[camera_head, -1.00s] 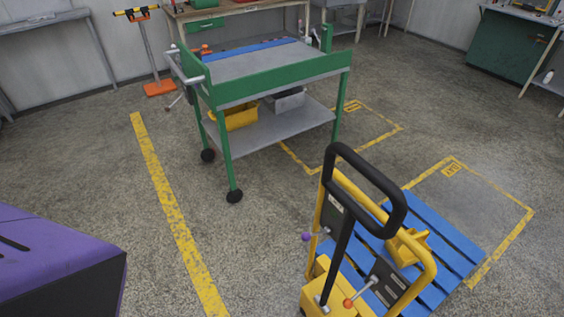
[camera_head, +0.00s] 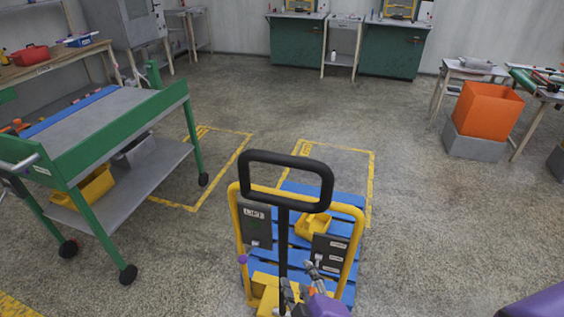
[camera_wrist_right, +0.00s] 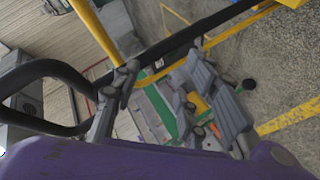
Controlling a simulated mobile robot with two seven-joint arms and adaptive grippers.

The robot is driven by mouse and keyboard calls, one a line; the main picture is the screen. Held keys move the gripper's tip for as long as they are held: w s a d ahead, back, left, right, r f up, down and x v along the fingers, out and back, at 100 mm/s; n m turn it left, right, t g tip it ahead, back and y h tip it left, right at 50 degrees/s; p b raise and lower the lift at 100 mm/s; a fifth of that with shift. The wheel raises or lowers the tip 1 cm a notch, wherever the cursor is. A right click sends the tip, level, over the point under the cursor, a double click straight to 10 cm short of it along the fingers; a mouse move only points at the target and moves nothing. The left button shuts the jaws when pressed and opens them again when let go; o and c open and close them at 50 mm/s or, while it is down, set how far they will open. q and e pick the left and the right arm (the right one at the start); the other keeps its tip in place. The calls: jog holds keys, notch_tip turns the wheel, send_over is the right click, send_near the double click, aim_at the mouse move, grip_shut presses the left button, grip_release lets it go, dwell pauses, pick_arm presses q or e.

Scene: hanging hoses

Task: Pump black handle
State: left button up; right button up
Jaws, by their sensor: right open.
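The black handle (camera_head: 285,165) is an upright loop on a dark shaft, rising from a yellow pallet truck (camera_head: 358,240) in the lower middle of the head view. My right gripper (camera_head: 308,284) is low in front of the truck, below the loop and by the shaft's foot. In the right wrist view the handle's loop (camera_wrist_right: 45,70) shows at the left, and its shaft runs past the open fingers of the right gripper (camera_wrist_right: 162,62). I cannot tell whether the fingers touch the shaft. My left gripper is out of view.
A blue pallet (camera_head: 296,188) with a yellow bin (camera_head: 312,226) lies behind the truck's frame. A green cart (camera_head: 110,140) stands left. An orange box (camera_head: 486,108) on a grey block stands right. Green cabinets (camera_head: 298,42) line the back. The floor right of the truck is clear.

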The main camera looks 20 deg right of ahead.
jog(key=w+a+r+n+t+h+b, duration=0.15)
jog(key=w+r+n+t, duration=0.4)
jog(key=r, duration=0.75)
jog(key=n+h, duration=0.1)
send_near(286, 165)
jog(key=a+f+x, duration=0.1)
jog(key=x, duration=0.3)
jog(key=w, duration=0.1)
jog(key=w+d+r, duration=0.1)
jog(key=shift+w+d+r+t, duration=0.2)
jog(key=shift+w+r+t, duration=0.05)
jog(key=p+x, duration=0.1)
jog(key=x, duration=0.3)
jog(key=shift+f, duration=0.15)
jog(key=shift+w+d, duration=0.15)
jog(key=shift+w, duration=0.45)
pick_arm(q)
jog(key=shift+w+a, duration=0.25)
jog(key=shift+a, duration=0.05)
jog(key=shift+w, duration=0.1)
pick_arm(e)
jog(key=shift+f, duration=0.1)
jog(key=shift+c, duration=1)
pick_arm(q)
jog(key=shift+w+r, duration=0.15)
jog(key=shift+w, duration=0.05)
pick_arm(e)
grip_shut()
